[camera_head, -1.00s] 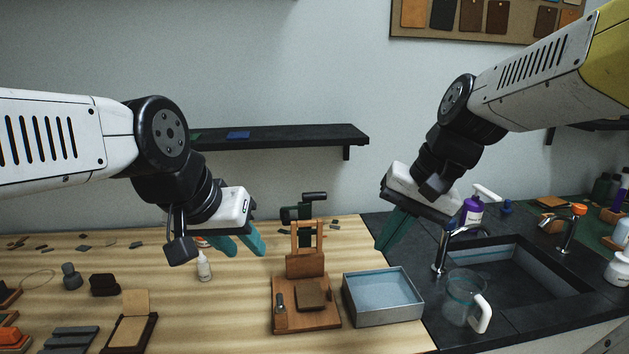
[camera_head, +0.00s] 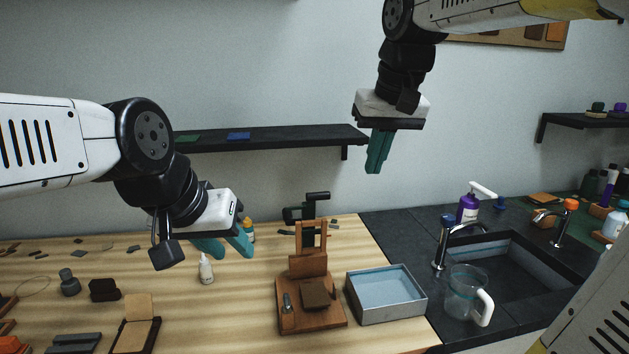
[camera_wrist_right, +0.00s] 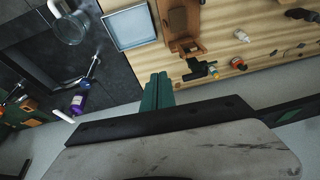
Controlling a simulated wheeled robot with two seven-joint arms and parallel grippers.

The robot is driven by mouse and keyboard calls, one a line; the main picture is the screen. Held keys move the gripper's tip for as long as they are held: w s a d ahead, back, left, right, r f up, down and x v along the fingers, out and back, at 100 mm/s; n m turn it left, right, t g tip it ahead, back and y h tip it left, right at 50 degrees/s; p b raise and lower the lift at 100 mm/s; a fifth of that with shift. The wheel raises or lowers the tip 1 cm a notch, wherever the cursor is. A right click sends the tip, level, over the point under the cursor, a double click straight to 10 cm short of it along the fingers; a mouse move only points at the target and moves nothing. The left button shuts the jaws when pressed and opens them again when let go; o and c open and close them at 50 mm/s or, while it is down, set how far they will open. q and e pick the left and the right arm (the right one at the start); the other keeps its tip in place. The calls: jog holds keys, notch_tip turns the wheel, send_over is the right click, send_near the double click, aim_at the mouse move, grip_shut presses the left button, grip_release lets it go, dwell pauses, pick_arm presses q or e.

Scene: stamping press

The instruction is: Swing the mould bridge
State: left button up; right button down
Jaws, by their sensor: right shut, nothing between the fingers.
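The wooden stamping press (camera_head: 311,292) stands on the wooden table, with an upright frame (camera_head: 310,240) at its back and a small brown block on its base. The mould bridge cannot be told apart surely from the press's other wooden parts. The press also shows in the right wrist view (camera_wrist_right: 180,22). My right gripper (camera_head: 375,168) is shut and empty, high in front of the wall, above and to the right of the press. Its closed teal fingers also show in the right wrist view (camera_wrist_right: 157,86). My left gripper (camera_head: 226,250) is open and empty, left of the press above the table.
A grey tray (camera_head: 385,297) of bluish content stands right of the press. A black clamp-like tool (camera_head: 308,208) is behind it. A white bottle (camera_head: 206,270) stands below my left gripper. A sink (camera_head: 505,270), tap and clear jug (camera_head: 466,295) are at the right. A black shelf (camera_head: 270,137) crosses the wall.

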jog(key=w+a+r+g+h, duration=0.1)
jog(key=w+a+g, duration=0.1)
jog(key=w+a, duration=0.5)
jog(key=w+a+r+g, duration=0.1)
jog(key=w+a, duration=0.3)
jog(key=w, duration=0.5)
jog(key=s+f, duration=0.3)
jog(key=f, duration=0.8)
jog(key=shift+s+d, duration=0.15)
jog(key=shift+s, duration=0.05)
